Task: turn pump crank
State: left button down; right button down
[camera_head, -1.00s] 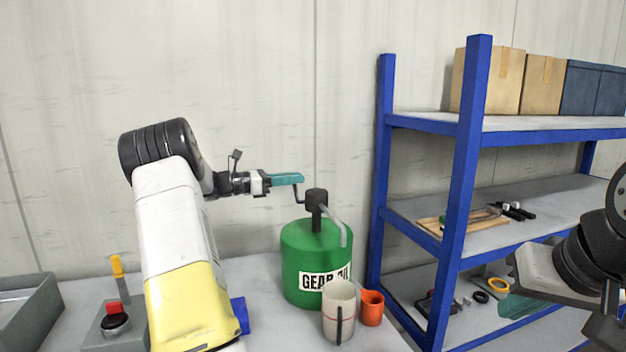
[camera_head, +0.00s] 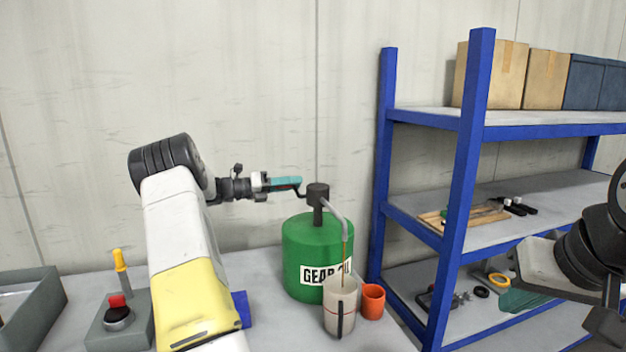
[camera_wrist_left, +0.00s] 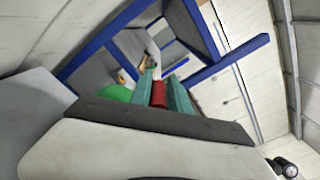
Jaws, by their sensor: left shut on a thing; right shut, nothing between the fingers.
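A green gear oil drum (camera_head: 300,243) stands on the grey bench with a black pump head (camera_head: 318,193) on top. My left gripper (camera_head: 287,184), with teal fingers, is shut on the pump crank (camera_head: 299,192) at the left of the pump head. In the left wrist view a red grip (camera_wrist_left: 159,94) sits between the teal fingers. The pump's grey spout (camera_head: 338,219) points down, and a thin brown stream (camera_head: 345,262) runs from it into a white measuring jug (camera_head: 335,311).
An orange cup (camera_head: 373,301) stands right of the jug. A blue shelf rack (camera_head: 461,180) with boxes and small parts stands at the right. A control box with a red button (camera_head: 117,302) and a grey tray (camera_head: 33,306) are on the bench's left.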

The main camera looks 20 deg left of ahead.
pick_arm(q)
notch_tip(320, 180, down, 2)
jog(key=n, duration=0.3)
jog(key=shift+a+f, duration=0.15)
jog(key=shift+f, duration=0.05)
jog(key=f+n, duration=0.1)
jog(key=n, duration=0.1)
jog(key=shift+s+f+n, duration=0.1)
jog(key=shift+f+n, duration=0.25)
jog(key=shift+n, duration=0.05)
jog(key=n, duration=0.1)
jog(key=f+n, duration=0.2)
jog(key=shift+s+d, duration=0.35)
jog(key=shift+s+d+f+n, duration=0.25)
jog(key=shift+f+n, duration=0.1)
jog(key=shift+n, duration=0.45)
jog(key=shift+s+d+f+n, duration=0.2)
jog(key=shift+f+n, duration=0.1)
jog(key=shift+n, duration=0.5)
jog(key=c, duration=1.3)
grip_release()
jog(key=shift+v, duration=3.95)
